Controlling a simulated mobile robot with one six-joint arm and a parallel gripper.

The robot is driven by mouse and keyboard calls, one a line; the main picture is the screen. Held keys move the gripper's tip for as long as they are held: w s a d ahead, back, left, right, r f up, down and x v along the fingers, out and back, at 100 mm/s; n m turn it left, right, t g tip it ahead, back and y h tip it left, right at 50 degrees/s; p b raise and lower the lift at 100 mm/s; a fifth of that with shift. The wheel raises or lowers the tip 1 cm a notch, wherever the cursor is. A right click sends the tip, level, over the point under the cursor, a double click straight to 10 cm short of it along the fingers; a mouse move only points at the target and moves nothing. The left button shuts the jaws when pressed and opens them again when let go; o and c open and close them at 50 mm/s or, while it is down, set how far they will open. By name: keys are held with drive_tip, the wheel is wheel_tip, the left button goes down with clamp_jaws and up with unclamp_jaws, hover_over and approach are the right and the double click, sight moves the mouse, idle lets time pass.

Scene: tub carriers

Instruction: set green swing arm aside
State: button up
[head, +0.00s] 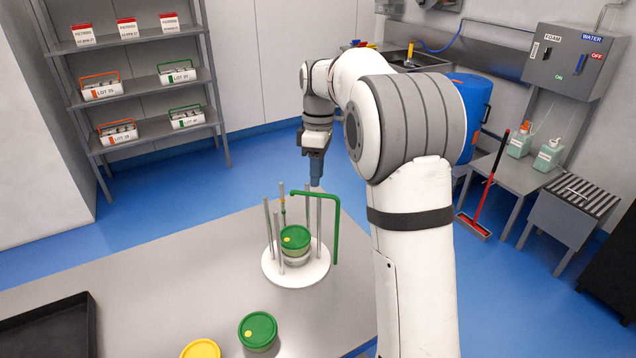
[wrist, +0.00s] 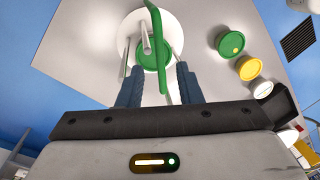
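The green swing arm (head: 336,228) is a bent bar above the white round carrier base (head: 276,274). Its top runs over the carrier and its long leg hangs down at the right side. A green-lidded tub (head: 295,237) stands inside the carrier among grey posts (head: 268,225). My gripper (head: 316,182) points down at the far side of the bar. In the wrist view my gripper (wrist: 160,90) has its two blue fingers apart, and the green swing arm (wrist: 158,45) passes across the gap between them. Contact with the bar does not show.
A green-lidded tub (head: 258,330) and a yellow-lidded tub (head: 201,349) stand at the table's front. A black tray (head: 48,330) lies at left. The table (head: 150,270) between tray and carrier is clear. A shelf rack (head: 140,85) stands behind.

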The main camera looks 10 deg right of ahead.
drive_tip(key=shift+s+a+f, duration=0.1)
drive_tip(key=shift+s+f, duration=0.1)
drive_tip(key=shift+f, duration=1.7)
clamp_jaws()
